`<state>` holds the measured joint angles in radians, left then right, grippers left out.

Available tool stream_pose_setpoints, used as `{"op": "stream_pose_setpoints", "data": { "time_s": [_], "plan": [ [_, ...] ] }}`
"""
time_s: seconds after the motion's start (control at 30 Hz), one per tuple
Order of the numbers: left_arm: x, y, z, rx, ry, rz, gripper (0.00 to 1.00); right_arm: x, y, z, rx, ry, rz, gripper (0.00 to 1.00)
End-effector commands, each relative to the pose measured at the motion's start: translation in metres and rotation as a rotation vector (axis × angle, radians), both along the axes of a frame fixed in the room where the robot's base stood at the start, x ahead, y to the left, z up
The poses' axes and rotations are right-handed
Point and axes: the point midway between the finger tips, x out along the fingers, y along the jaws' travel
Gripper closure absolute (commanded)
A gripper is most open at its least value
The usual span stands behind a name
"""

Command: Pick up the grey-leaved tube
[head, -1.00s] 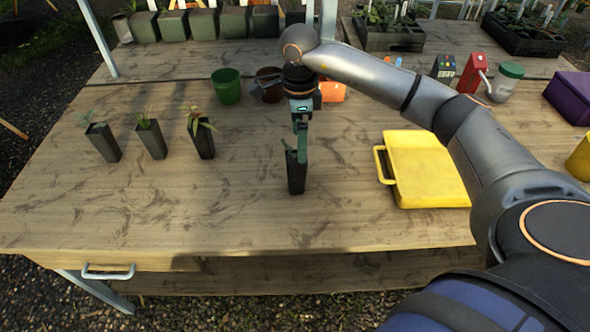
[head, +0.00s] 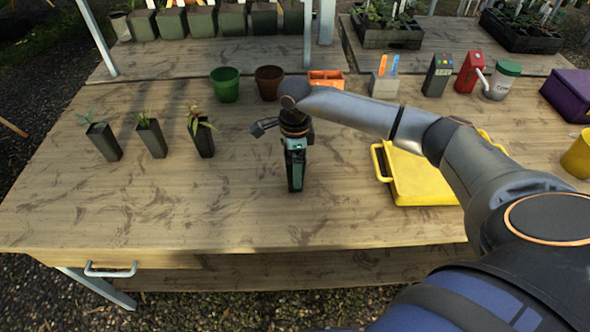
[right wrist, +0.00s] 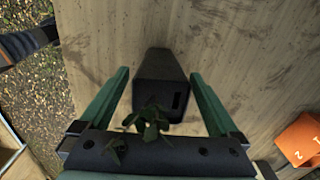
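Three dark square tubes with plants stand in a row at the left of the bench. The left one (head: 103,141) has grey-green leaves, the middle one (head: 152,138) thin green leaves, the right one (head: 203,139) yellow-green, reddish leaves. A fourth dark tube (head: 296,187) stands alone, mostly hidden under my right gripper (head: 295,160). In the right wrist view this tube (right wrist: 160,80) lies between the two green fingers of my right gripper (right wrist: 157,76), with gaps on both sides. Its leaves (right wrist: 148,122) look dull green, close to the palm. My left gripper is out of view.
A yellow tray (head: 420,187) lies right of my right gripper, partly behind my arm. Green (head: 225,85) and brown (head: 269,82) pots and an orange container (head: 326,79) stand behind. The bench front is clear.

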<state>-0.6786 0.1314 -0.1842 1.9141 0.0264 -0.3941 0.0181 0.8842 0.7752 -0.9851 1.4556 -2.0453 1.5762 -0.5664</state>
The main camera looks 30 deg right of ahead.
Motion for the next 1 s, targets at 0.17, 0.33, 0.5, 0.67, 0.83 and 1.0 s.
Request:
{"op": "stream_pose_setpoints", "data": {
  "time_s": [0.17, 0.33, 0.5, 0.67, 0.83, 1.0],
  "plan": [
    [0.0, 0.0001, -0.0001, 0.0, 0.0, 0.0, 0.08, 0.0, 0.0001, 0.0004, 0.0, 0.0, 0.0, 0.23],
    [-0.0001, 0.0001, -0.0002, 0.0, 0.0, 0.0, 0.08, 0.0, 0.0, 0.0006, 0.0, 0.0, 0.0, 0.42],
    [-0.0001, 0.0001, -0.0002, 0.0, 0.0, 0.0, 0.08, 0.0001, 0.0, 0.0007, 0.0, 0.0, 0.0, 0.61],
    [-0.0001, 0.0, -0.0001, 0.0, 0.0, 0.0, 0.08, 0.0, -0.0001, 0.0007, 0.0, 0.0, 0.0, 0.79],
    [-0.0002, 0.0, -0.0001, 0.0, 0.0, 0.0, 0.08, 0.0, -0.0001, 0.0008, 0.0, 0.0, 0.0, 0.98],
    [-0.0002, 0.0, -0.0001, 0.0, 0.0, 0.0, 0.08, 0.0004, -0.0001, 0.0013, 0.0, -0.001, 0.0, 1.0]
  ]
}}
